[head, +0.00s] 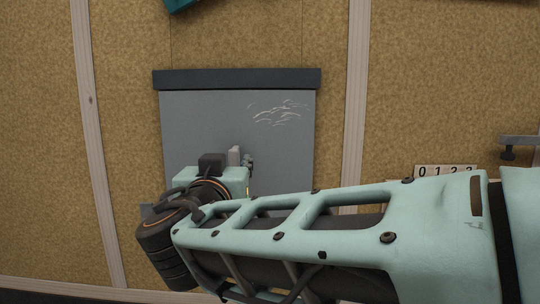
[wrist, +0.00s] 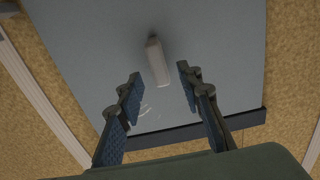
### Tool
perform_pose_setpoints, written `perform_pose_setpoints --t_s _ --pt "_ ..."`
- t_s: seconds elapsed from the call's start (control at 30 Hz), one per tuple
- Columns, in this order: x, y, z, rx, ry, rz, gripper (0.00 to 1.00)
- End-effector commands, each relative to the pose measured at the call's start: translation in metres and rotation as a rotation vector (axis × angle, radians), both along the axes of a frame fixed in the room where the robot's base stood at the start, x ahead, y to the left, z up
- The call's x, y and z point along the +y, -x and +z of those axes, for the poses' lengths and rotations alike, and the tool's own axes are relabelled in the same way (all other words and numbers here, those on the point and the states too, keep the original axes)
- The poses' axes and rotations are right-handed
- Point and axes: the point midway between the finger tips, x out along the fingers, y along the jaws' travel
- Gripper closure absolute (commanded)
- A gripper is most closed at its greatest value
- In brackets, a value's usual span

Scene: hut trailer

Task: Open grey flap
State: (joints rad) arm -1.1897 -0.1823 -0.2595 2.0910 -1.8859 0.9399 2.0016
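The grey flap (head: 210,120) is a flat panel on the wall with a dark bar (head: 237,79) along its top edge. It looks closed; its lower part is hidden by my arm. Pale scratch marks show at its upper right. In the wrist view the flap (wrist: 90,50) fills most of the picture, with the dark bar at the bottom. A small pale handle (wrist: 157,62) stands out from it. My gripper (wrist: 160,78) is open, with one finger on each side of the handle's near end. I see gaps on both sides and no clear contact.
The flap is set against a tan wall panel (head: 415,80) between pale vertical strips (head: 355,100). A numbered strip (head: 445,171) and a dark metal fitting (head: 518,143) are at the right. A teal object (head: 180,5) is cut off at the top.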

Motion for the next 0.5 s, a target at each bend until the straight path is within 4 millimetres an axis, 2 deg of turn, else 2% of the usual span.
perform_pose_setpoints --t_s 0.1,0.2,0.5 --pt "0.002 -0.022 0.001 0.001 0.003 -0.001 0.67" --pt "0.003 -0.034 0.001 0.001 0.001 0.000 0.67" --pt "0.003 -0.046 0.000 0.000 -0.001 0.002 0.67"
